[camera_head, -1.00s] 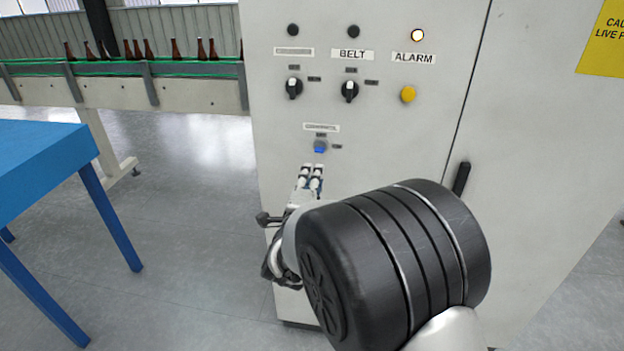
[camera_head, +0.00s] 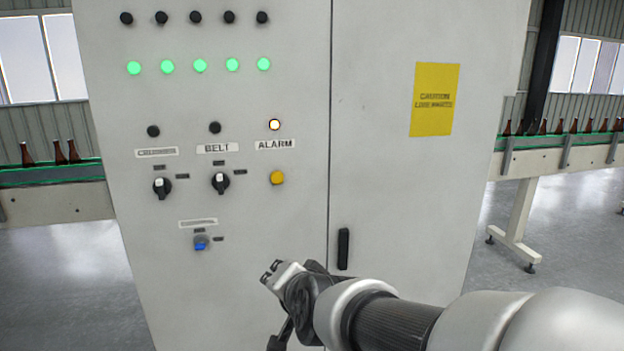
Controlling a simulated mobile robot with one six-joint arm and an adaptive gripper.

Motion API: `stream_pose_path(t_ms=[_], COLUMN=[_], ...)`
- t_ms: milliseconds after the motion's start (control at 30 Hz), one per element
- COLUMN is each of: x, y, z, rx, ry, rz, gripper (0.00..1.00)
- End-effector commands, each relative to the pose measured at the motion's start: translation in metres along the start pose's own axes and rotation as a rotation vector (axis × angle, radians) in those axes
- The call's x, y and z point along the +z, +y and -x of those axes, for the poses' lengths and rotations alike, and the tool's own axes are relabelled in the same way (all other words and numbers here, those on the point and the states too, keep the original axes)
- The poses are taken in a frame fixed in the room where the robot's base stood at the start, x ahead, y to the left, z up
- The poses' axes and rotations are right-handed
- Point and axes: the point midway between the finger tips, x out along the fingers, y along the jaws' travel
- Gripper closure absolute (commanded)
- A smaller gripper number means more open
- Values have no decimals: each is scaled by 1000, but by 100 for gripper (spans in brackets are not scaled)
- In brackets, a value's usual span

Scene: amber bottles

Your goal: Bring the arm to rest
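My gripper (camera_head: 270,270) is in front of the grey cabinet (camera_head: 385,200), low in the view. My arm comes in from the lower right corner. The two fingertips sit close together with nothing seen between them, so the gripper looks shut and empty. It is to the right of and a little below the blue selector (camera_head: 201,243), apart from it. The far side of the gripper is hidden.
The cabinet carries two black knobs, one under BELT (camera_head: 220,183), a lit ALARM lamp (camera_head: 274,125), a yellow button (camera_head: 277,178) and a row of green lamps (camera_head: 200,66). A black door handle (camera_head: 343,249) is near my arm. Conveyors with amber bottles (camera_head: 60,153) stand either side.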

Motion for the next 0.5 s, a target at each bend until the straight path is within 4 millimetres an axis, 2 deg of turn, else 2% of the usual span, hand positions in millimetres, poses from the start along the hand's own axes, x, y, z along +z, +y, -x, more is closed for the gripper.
stream_pose_path(t_ms=[33,133,300,400,500], x=[-6,0,26,43,57], y=[21,69,151,186,209], z=[28,80,165,202,228], rx=[46,155,338,420,474], ry=[-22,-102,-255,-335,-395], rz=[66,218,432,511,556], gripper=[75,75,75,75,75])
